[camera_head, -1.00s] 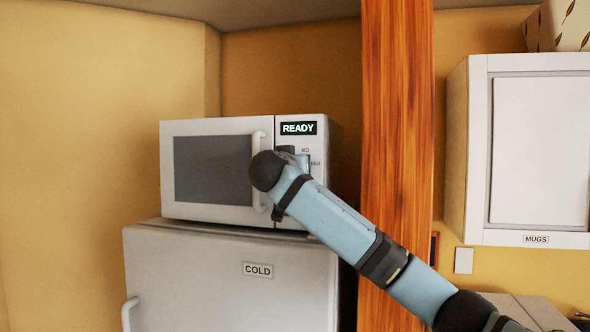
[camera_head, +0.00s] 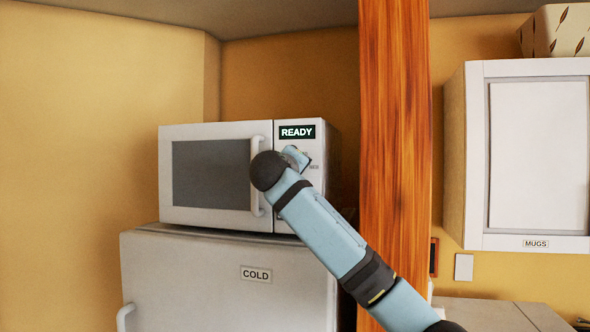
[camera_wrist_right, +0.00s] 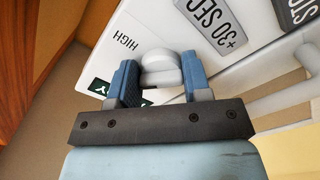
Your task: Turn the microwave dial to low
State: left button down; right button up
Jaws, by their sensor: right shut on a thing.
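The white microwave (camera_head: 212,216) stands on the fridge, with its door shut and a dark display reading READY (camera_head: 297,132). Its pale round dial (camera_wrist_right: 160,70) shows in the right wrist view between the two blue fingers of my right gripper (camera_wrist_right: 161,80). The gripper is shut on the dial and turned at a slant to the panel. A HIGH label (camera_wrist_right: 125,43) is beside the dial. In the head view my right gripper (camera_head: 296,156) is at the panel, and my wrist hides the dial and some labels. The dial's pointer cannot be made out. My left gripper is not in view.
The microwave's vertical door handle (camera_head: 256,178) is close to the left of my wrist. A +30 SEC button (camera_wrist_right: 215,22) is near the fingers. A wooden post (camera_head: 395,120) rises right of the microwave, behind my forearm. The fridge (camera_head: 220,290) is below.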

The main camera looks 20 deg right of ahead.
jog(key=n+p, duration=0.1)
jog(key=n, duration=0.2)
jog(key=shift+r+n, duration=0.15)
jog(key=shift+n, duration=0.25)
jog(key=n, duration=0.2)
jog(key=shift+n+p, duration=0.4)
jog(key=n, duration=0.2)
jog(key=shift+r+n, duration=0.1)
jog(key=shift+n, duration=1.3)
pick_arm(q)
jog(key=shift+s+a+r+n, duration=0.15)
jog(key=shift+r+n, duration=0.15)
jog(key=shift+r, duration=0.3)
pick_arm(e)
jog(key=shift+n, duration=0.9)
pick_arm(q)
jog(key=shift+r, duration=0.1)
pick_arm(e)
jog(key=o, duration=0.9)
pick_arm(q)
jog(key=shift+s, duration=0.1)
